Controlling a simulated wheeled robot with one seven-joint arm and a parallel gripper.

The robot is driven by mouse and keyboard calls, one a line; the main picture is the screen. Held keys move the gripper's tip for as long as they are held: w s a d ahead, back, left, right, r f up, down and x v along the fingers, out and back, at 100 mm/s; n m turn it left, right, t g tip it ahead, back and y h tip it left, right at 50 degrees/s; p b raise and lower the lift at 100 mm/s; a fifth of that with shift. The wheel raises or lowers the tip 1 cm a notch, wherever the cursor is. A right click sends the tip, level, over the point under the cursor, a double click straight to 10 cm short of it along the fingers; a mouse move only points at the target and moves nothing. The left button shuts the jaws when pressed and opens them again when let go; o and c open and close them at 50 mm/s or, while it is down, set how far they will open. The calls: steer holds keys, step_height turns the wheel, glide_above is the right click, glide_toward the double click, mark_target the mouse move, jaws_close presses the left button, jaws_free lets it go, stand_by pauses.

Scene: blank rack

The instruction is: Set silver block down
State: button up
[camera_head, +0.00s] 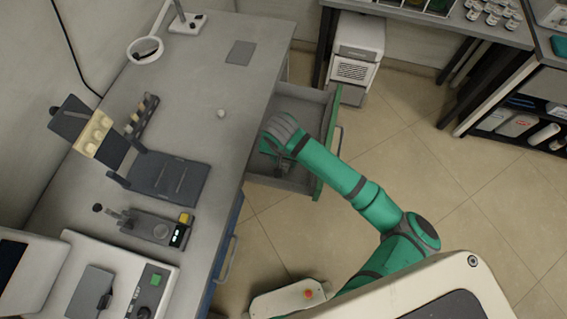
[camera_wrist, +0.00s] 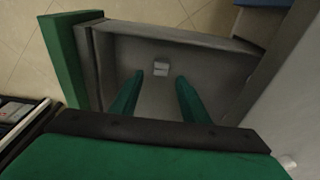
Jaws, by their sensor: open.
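The silver block (camera_wrist: 161,69) is a small light-grey piece on the floor of the open drawer (camera_wrist: 120,55) in the wrist view. My gripper (camera_wrist: 160,80) is open, its two green fingers apart, with the block between and just beyond the fingertips in the picture. I cannot tell whether the fingers touch the drawer floor.
A white cabinet unit (camera_head: 356,50) stands behind the drawer. The floor to the right is clear.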

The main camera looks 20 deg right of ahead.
steer(key=r, duration=0.5)
steer(key=shift+s+a+r, duration=0.35)
steer(key=shift+a+r, duration=0.05)
